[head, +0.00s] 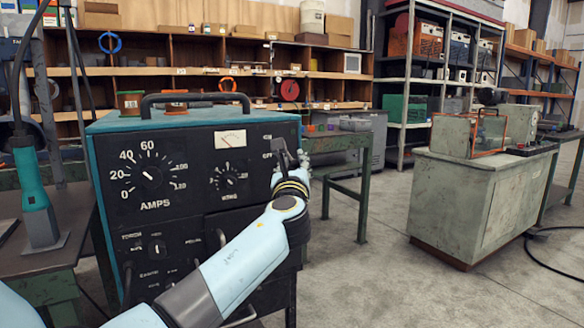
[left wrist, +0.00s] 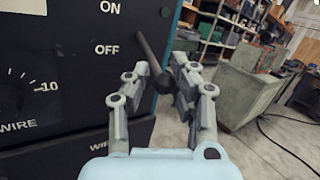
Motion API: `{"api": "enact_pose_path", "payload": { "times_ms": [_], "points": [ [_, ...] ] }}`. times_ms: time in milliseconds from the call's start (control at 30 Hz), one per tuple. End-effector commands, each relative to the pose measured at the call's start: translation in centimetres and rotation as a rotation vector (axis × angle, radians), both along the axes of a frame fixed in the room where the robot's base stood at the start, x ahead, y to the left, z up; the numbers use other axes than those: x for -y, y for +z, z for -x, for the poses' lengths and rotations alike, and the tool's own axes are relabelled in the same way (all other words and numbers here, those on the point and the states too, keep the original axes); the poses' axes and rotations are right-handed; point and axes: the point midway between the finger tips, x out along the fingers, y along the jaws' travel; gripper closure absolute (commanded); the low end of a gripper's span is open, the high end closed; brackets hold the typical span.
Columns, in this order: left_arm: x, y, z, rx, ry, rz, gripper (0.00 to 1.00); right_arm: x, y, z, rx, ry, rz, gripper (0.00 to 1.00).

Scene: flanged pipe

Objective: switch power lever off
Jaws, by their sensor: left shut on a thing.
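The power lever (left wrist: 149,58) is a dark rod on the front panel of a teal and black welding machine (head: 215,215). In the left wrist view it sticks out toward me, to the right of the OFF label and below the ON label. My left gripper (head: 288,160) is at the panel's upper right. In the left wrist view my left gripper (left wrist: 161,80) has its fingers on both sides of the lever's outer end, shut on it. The lever's tip is partly hidden between the fingers. My right gripper is not in view.
Dials and knobs cover the panel left of the lever. A green table (head: 350,140) stands behind the machine on the right. A grey-green cabinet (head: 465,205) stands farther right, with open floor between. A teal torch-like tool (head: 35,190) is at the left.

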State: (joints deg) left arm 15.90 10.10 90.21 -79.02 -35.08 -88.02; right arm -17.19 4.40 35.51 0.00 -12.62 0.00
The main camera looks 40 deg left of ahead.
Motion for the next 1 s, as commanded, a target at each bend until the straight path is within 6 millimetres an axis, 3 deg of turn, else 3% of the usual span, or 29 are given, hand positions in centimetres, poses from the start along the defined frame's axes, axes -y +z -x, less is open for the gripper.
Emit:
{"api": "enact_pose_path", "payload": {
  "times_ms": [33, 167, 533, 1000],
  "points": [
    [0.3, 0.3, -0.2, 0.003, -0.009, -0.004, 0.74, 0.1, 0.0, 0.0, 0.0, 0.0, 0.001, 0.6],
    [0.2, 0.2, -0.1, 0.003, -0.007, -0.004, 0.57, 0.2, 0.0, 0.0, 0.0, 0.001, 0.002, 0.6],
    [0.5, -0.1, 0.4, 0.0, -0.006, -0.002, 0.56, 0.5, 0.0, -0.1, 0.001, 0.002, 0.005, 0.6],
    [6.0, -1.9, 7.8, 0.0, -0.008, 0.001, 0.56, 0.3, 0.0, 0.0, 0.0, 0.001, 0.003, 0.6]
  ]
}}
